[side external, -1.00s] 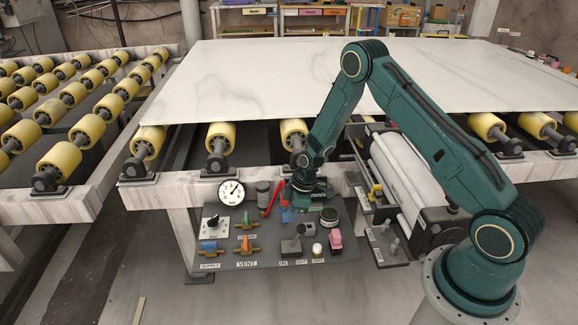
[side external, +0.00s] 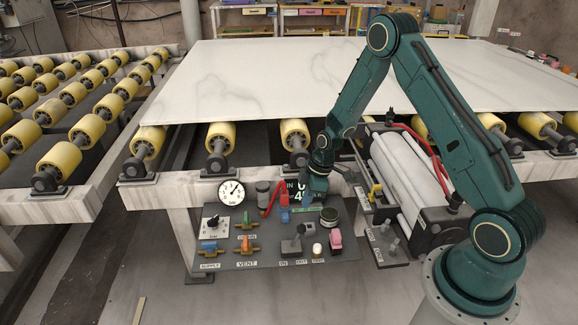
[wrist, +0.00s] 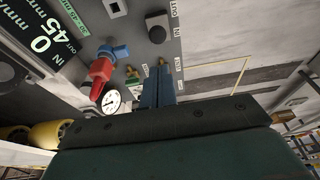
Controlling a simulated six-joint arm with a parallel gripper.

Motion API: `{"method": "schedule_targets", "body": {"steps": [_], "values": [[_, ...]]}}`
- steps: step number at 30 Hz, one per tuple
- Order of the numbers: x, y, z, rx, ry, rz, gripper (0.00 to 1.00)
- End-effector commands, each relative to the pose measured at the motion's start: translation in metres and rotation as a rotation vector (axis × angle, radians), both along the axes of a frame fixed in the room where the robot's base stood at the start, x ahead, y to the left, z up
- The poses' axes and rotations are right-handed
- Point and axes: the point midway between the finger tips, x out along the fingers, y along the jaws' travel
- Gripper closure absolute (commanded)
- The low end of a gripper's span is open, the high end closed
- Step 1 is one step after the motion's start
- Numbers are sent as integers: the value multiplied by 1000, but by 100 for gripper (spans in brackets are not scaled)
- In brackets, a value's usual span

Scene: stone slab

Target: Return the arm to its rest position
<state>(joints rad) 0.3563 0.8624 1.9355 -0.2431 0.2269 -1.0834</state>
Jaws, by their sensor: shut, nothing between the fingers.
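My teal arm rises from its base at the right and bends down toward the control panel (side external: 350,247). My gripper (side external: 314,194) hangs above the back of the panel, beside the dark display with white digits (side external: 300,190). Its narrow blue fingers (wrist: 158,86) are together with nothing between them in the wrist view. The display also shows at the upper left of the wrist view (wrist: 50,38). Whether the fingertips clear the panel parts is hard to tell.
The panel carries a gauge (side external: 231,192), a red handle (side external: 271,200), an orange valve (side external: 246,244) and a pink switch (side external: 335,238). A white stone slab (side external: 250,80) lies behind on yellow rollers (side external: 221,135).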

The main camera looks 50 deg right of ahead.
Motion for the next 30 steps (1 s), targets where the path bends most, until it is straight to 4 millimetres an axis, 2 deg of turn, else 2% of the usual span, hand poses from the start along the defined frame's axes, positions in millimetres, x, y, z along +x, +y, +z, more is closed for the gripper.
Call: {"method": "schedule_targets", "body": {"steps": [5, 11, 20, 30], "values": [[1, 1, 6, -3, -1, -5, 100], [2, 6, 34, -12, -8, -32, 100], [-7, 21, 109, -34, -28, -117, 100], [-36, 42, 190, -47, -55, -233, 100]]}}
